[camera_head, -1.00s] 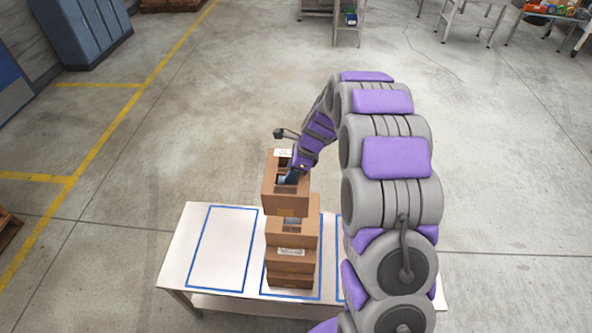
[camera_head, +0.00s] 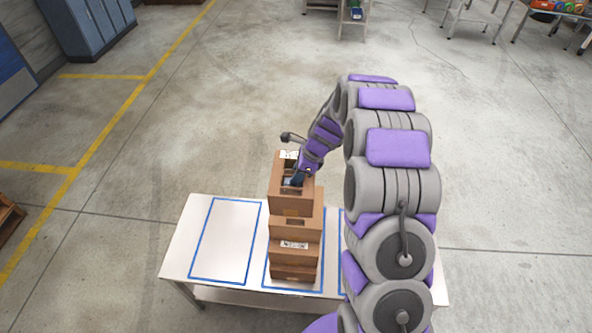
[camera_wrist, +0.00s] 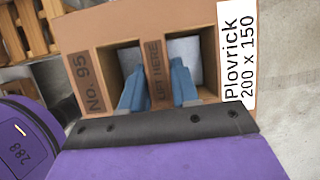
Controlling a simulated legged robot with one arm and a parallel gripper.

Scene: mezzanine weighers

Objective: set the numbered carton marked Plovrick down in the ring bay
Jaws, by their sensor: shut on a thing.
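The numbered carton (camera_head: 290,200) is brown cardboard. In the wrist view the Plovrick carton (camera_wrist: 210,50) shows "No. 95", a white label "Plovrick 200 x 150" and a "LIFT HERE" bar between two openings. My gripper (camera_wrist: 156,88) has one blue finger in each opening and is shut on that bar. In the head view my gripper (camera_head: 297,180) reaches the carton from above. The carton is upright over a stack of brown cartons (camera_head: 294,254) in the middle blue-outlined bay; I cannot tell if it touches them. No ring mark is visible on any bay.
The white table (camera_head: 180,255) has an empty left bay (camera_head: 225,240). My arm hides most of the right bay (camera_head: 342,225). Open floor lies behind the table.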

